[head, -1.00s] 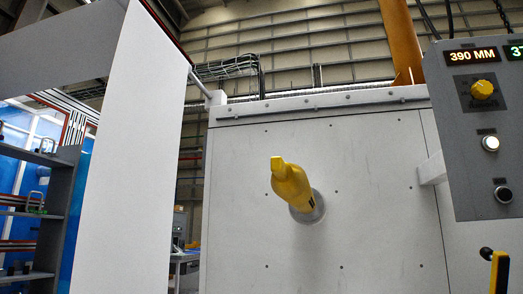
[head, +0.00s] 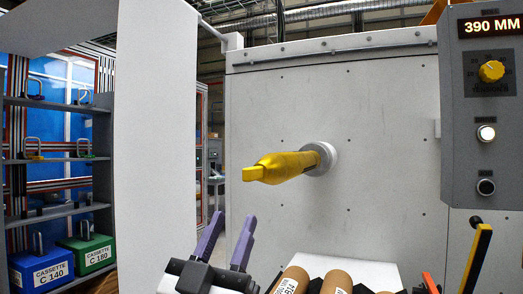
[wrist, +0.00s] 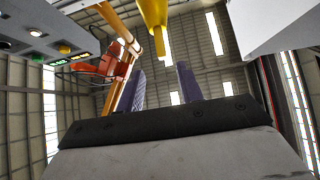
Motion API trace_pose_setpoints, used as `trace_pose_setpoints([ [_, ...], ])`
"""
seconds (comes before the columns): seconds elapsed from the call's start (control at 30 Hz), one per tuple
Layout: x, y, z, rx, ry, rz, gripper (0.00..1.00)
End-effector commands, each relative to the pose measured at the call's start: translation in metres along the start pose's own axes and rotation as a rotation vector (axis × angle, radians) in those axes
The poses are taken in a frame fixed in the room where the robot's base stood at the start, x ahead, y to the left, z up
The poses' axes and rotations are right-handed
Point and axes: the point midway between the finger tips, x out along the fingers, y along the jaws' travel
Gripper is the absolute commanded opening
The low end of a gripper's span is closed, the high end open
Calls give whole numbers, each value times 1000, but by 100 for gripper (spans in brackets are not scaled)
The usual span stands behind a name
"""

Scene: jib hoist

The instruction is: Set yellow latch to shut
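The yellow latch (head: 285,168) is a thick handle on a round grey boss on a white upright panel (head: 380,150). In the head view it points left and towards me, with its narrow tip at the left end. The lower end of a yellow piece, apparently the latch (wrist: 153,18), shows at the top of the wrist view. My gripper (head: 230,222) has two purple fingers pointing up, below the latch in the head view and apart from it. It also shows in the wrist view (wrist: 160,82), with its fingers spread and nothing between them.
A grey control box (head: 490,120) with a yellow knob, buttons and a "390 MM" display stands at right. A yellow lever with a black end (head: 477,255) is below it. Brown rolls (head: 337,282) lie at the bottom. A shelf with cassettes (head: 85,250) and a white post (head: 157,150) are at left.

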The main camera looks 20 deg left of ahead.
Motion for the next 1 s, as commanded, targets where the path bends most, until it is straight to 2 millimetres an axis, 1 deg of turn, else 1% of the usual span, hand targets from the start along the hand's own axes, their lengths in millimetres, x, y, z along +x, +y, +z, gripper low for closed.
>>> trace_pose_setpoints([
  [0.17,32,0,-2,-2,0,2,36],
  [0.4,84,0,-3,0,0,1,36],
  [0.5,102,0,-3,1,0,-1,36],
  [0.6,116,0,-2,1,1,-1,36],
  [0.7,125,-1,-1,2,0,-2,36],
  [0.8,130,-1,0,2,0,-2,36],
  [1.0,131,-1,0,2,0,-2,36],
])
